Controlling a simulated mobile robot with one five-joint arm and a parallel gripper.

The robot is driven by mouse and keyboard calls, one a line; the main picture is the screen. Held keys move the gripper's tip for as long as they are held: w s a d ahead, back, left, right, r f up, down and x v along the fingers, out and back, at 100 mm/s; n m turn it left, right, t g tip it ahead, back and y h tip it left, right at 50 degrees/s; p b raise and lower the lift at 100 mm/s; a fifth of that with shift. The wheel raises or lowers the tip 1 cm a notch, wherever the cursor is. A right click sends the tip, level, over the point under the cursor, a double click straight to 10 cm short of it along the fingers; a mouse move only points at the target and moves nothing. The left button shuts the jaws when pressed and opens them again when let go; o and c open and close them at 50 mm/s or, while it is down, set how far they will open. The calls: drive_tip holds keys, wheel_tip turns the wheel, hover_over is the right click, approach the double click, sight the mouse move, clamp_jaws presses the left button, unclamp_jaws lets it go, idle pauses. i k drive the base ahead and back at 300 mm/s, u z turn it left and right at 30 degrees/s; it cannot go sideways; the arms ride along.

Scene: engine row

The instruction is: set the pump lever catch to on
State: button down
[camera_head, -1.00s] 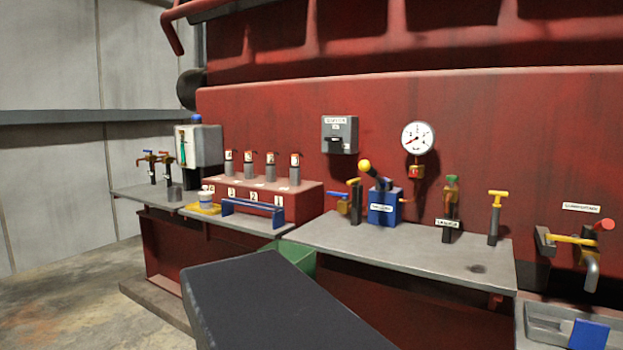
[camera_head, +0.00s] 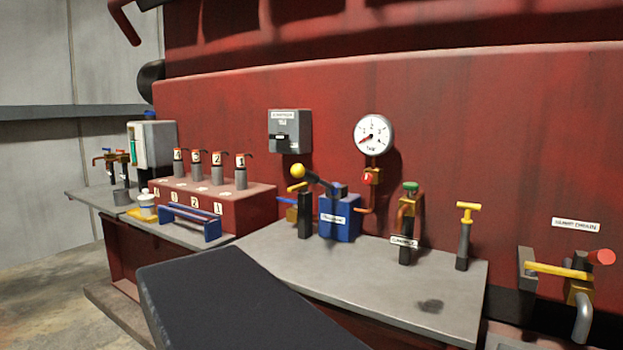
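A blue pump box (camera_head: 340,220) with a small white label stands on the grey bench top. Its dark lever (camera_head: 320,181) leans up to the left and ends in a yellow ball knob (camera_head: 298,171). Just left of the box stands a dark post (camera_head: 305,216) with a yellow handle (camera_head: 297,187) on top. I cannot tell which part is the lever catch or how it is set. My gripper is not in view.
The grey bench top (camera_head: 370,270) is bare in front of the pump. Right of the pump stand a green-topped valve (camera_head: 410,188) and a yellow T-handle post (camera_head: 465,235). A red block with several numbered levers (camera_head: 215,205) stands left. A gauge (camera_head: 373,135) hangs above.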

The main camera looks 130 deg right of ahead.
sight(302, 187)
drive_tip(key=u, duration=0.25)
drive_tip(key=k, duration=0.6)
drive_tip(key=u, duration=3.55)
drive_tip(key=k, duration=1)
drive_tip(key=u, duration=5.75)
